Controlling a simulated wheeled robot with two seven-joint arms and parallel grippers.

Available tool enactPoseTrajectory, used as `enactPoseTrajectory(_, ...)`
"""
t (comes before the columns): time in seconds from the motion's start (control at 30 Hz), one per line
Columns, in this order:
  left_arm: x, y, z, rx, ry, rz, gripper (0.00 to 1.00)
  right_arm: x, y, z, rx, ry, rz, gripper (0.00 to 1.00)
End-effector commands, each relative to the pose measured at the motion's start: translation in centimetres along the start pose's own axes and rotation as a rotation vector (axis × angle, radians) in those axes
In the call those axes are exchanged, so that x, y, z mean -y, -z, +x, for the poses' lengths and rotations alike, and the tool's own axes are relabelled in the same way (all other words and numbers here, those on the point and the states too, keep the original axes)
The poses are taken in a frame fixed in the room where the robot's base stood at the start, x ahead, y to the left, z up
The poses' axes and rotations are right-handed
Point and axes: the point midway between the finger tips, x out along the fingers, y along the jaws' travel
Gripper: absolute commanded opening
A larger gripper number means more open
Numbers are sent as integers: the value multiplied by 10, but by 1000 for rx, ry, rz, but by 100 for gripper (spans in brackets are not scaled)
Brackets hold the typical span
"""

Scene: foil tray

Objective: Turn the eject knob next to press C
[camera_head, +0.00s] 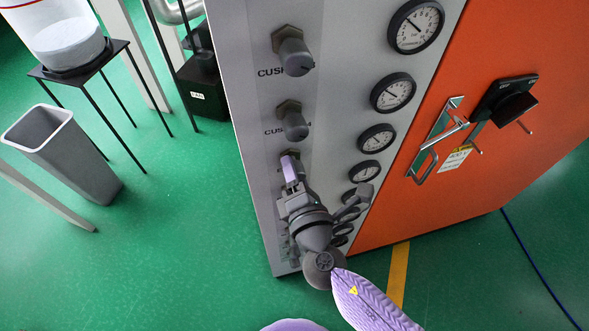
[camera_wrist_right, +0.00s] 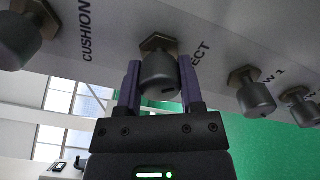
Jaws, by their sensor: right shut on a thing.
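The eject knob (camera_wrist_right: 158,74) is a grey round knob on a brass-coloured hex base, with the letters "ECT" showing beside it on the grey panel (camera_head: 240,75). My right gripper (camera_wrist_right: 158,88) is shut on this knob, with one purple finger on either side of it. In the head view, my right gripper (camera_head: 290,168) reaches up to the panel's knob column and hides most of the knob. No press letter is readable. My left gripper is not in view.
Two knobs marked "CUSH..." (camera_head: 294,56) (camera_head: 292,124) sit above, and several gauges (camera_head: 416,26) run down the panel. Further knobs (camera_wrist_right: 256,96) flank the held one in the wrist view. An orange door (camera_head: 450,200) with a handle adjoins. A grey bin (camera_head: 75,160) stands left on green floor.

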Motion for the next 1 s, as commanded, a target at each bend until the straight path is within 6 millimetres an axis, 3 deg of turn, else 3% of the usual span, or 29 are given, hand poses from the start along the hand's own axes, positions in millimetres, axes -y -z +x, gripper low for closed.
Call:
enactPoseTrajectory(0.07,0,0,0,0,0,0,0,1,0,0,-1,3,0,0)
enactPoseTrajectory(0.1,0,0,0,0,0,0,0,1,0,0,-1,3,0,55)
enactPoseTrajectory(0.23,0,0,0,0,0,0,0,1,0,0,-1,2,1,82)
enactPoseTrajectory(0.57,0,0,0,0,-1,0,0,1,0,-4,-1,1,1,84)
enactPoseTrajectory(1.0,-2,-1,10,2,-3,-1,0,2,1,-92,-3,3,0,84)
